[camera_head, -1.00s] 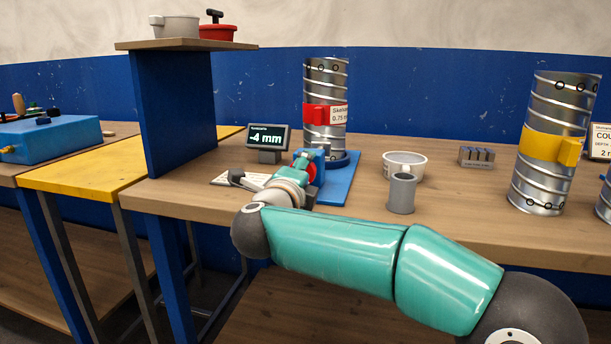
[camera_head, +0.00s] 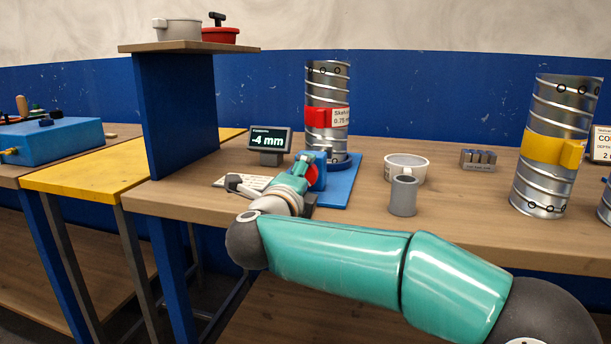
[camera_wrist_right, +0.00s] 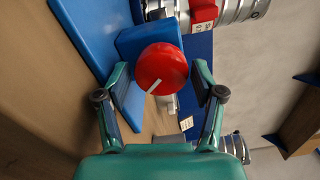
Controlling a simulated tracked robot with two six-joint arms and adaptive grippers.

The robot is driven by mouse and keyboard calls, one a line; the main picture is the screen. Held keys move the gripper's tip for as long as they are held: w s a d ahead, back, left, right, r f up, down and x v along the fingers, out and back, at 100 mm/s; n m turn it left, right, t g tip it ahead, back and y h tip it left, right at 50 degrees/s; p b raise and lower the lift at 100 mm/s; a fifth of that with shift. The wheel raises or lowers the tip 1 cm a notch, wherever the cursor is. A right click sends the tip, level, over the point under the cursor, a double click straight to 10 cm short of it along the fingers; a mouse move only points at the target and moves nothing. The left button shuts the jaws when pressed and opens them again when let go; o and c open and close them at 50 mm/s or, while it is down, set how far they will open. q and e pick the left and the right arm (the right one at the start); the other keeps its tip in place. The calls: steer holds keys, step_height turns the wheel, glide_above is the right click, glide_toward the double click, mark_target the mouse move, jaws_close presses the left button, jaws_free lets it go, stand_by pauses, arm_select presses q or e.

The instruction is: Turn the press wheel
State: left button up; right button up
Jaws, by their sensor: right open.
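The press wheel (camera_wrist_right: 161,69) is a red disc with a white line on it, on a blue press block (camera_wrist_right: 137,40). In the head view only a sliver of the red wheel (camera_head: 312,168) shows, beside the blue block. My right gripper (camera_wrist_right: 163,92) is open in the wrist view, one finger on each side of the wheel, with visible gaps. In the head view my right gripper (camera_head: 293,172) partly hides the wheel. A duct with a red clamp (camera_head: 318,117) stands behind the press. My left gripper is not seen.
A display (camera_head: 268,142) reading -4 mm stands left of the press. A grey cup (camera_head: 403,196) and white bowl (camera_head: 406,168) stand to the right. A duct with a yellow clamp (camera_head: 552,148) stands farther right. A blue shelf post (camera_head: 175,115) rises on the left.

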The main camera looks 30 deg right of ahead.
steer(key=v, duration=0.6)
steer(key=shift+s+a, duration=0.1)
steer(key=shift+a, duration=0.15)
steer(key=shift+s, duration=0.1)
